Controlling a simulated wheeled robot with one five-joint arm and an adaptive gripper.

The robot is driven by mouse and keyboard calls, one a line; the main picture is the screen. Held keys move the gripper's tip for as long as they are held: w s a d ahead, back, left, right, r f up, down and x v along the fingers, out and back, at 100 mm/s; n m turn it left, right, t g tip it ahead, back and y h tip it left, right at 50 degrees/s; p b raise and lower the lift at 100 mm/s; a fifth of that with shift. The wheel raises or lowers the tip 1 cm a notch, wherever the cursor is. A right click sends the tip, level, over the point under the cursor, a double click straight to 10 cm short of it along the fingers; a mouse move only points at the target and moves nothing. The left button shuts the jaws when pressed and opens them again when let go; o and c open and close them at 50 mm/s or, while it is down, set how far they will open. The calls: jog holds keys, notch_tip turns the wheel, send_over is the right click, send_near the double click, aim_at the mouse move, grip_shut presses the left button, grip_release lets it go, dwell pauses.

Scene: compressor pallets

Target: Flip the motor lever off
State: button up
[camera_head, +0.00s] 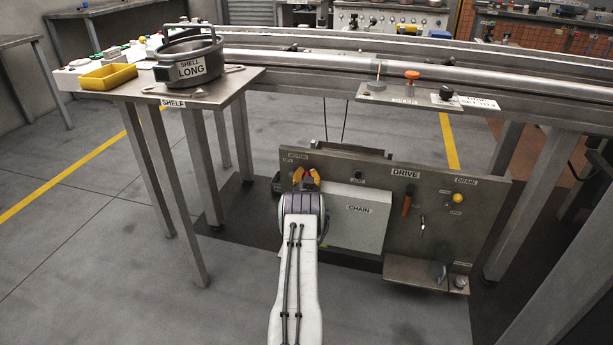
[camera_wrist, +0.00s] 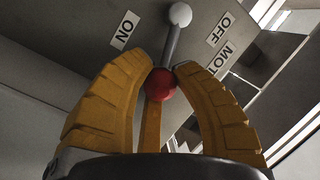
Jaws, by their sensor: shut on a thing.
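The motor lever shows in the wrist view as a grey rod (camera_wrist: 171,45) with a red ball knob (camera_wrist: 160,85) at its near end and a white ball at its far end. An ON label (camera_wrist: 125,30) is on the left and an OFF label (camera_wrist: 219,29) on the right, above a partly hidden MOTOR label (camera_wrist: 218,65). My gripper (camera_head: 306,175) is at the left end of the DRIVE panel (camera_head: 405,173). Its yellow fingers are shut around the red knob, which sits between the fingertips. I cannot tell which setting the lever is in.
The CHAIN box (camera_head: 357,218) stands on the panel just right of my gripper. An orange handle (camera_head: 407,201) and a yellow knob (camera_head: 457,198) are further right. The shelf (camera_head: 220,92) with a pot (camera_head: 188,60) is above left. Floor at the left is clear.

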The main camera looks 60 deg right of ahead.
grip_shut()
